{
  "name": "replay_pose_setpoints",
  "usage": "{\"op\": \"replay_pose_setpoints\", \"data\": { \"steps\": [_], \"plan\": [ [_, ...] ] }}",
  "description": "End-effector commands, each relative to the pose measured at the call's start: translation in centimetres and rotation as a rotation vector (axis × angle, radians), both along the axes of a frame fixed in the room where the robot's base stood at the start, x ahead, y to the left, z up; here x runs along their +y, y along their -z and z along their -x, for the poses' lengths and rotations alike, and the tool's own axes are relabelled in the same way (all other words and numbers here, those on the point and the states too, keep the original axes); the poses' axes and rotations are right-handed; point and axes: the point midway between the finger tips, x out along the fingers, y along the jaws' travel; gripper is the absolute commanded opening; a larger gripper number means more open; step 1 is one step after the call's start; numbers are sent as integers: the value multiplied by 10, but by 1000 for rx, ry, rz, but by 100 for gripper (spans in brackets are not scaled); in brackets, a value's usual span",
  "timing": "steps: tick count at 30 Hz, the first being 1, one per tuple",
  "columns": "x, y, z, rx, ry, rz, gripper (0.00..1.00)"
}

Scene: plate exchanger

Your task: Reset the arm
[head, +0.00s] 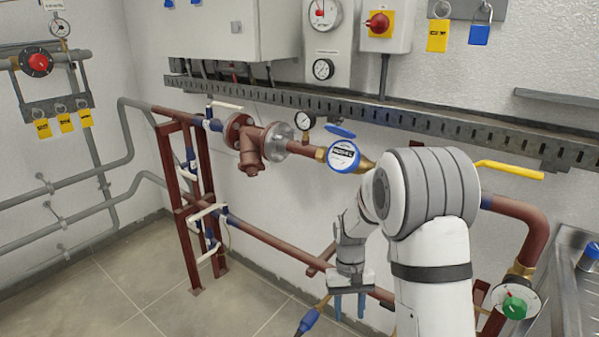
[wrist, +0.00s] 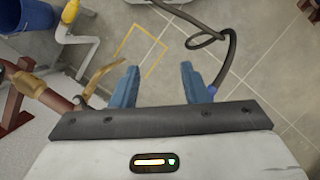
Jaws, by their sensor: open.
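My arm stands at the right of the head view, in front of the pipework. My gripper (head: 349,305) hangs below the forearm with its two blue fingers pointing down. In the wrist view my gripper (wrist: 157,84) shows its fingers well apart, with only the tiled floor seen between them. It is open and holds nothing. In the head view it is close to the lower red-brown pipe (head: 268,240), in front of it; I cannot tell the exact gap.
A blue water meter (head: 343,156) and a yellow lever (head: 508,170) are on the upper pipe beside my arm. A hose with a blue end (head: 308,321) hangs near the gripper. Floor (head: 95,300) at left is clear.

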Motion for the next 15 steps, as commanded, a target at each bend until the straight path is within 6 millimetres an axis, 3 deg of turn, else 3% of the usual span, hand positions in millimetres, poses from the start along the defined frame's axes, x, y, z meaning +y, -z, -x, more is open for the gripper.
{"op": "replay_pose_setpoints", "data": {
  "steps": [8, 15],
  "plan": [
    [-7, -77, 27, -107, 15, -7, 41],
    [-15, -160, 78, -253, 36, -13, 41]
  ]
}}
